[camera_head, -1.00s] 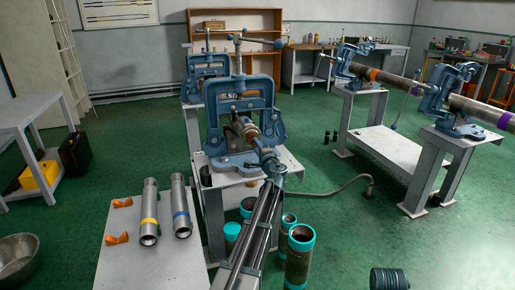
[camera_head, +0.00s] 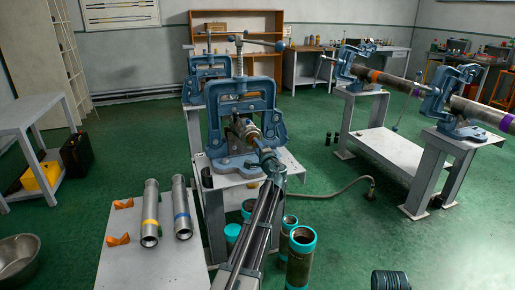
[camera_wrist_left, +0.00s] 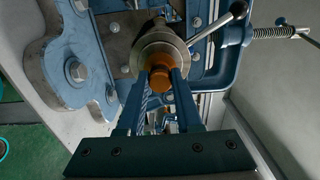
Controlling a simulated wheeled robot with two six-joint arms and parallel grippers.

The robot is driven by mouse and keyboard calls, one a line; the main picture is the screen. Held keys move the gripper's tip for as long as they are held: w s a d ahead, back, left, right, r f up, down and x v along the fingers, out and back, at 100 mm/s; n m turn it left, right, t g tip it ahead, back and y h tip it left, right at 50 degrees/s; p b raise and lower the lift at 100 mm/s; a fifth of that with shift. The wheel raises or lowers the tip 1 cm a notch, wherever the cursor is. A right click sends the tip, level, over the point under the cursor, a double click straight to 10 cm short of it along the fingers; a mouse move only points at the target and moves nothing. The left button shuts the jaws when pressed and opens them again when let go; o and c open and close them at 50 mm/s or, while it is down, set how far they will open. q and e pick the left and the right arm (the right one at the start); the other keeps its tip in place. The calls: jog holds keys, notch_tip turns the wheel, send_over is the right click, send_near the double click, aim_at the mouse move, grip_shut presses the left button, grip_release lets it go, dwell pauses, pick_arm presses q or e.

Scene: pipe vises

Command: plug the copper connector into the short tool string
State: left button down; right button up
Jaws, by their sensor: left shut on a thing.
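The short tool string (camera_head: 243,130) is a metal pipe clamped in the blue vise (camera_head: 213,120) at the centre, with its near end towards me. In the left wrist view, its round end face (camera_wrist_left: 160,42) is just ahead of my fingers. My left gripper (camera_head: 264,156) is right at that end. Its two blue fingers, also seen in the left wrist view (camera_wrist_left: 160,88), are shut on the copper connector (camera_wrist_left: 160,76). The connector lines up with the pipe's opening; how deep it sits is unclear. In the head view my gripper largely hides it. My right gripper is out of view.
Two metal tubes with yellow (camera_head: 150,215) and blue (camera_head: 181,208) bands and two orange pieces (camera_head: 118,240) lie on a grey table (camera_head: 135,275) at front left. Teal-rimmed pipes (camera_head: 301,258) stand below my arm. More vises hold a long pipe (camera_head: 480,112) at right.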

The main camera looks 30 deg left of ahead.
pick_arm(q)
jog(key=shift+w+a, duration=0.3)
jog(key=shift+a, duration=0.05)
jog(key=c, duration=0.5)
grip_release()
jog(key=v, duration=1.4)
jog(key=shift+a, duration=0.1)
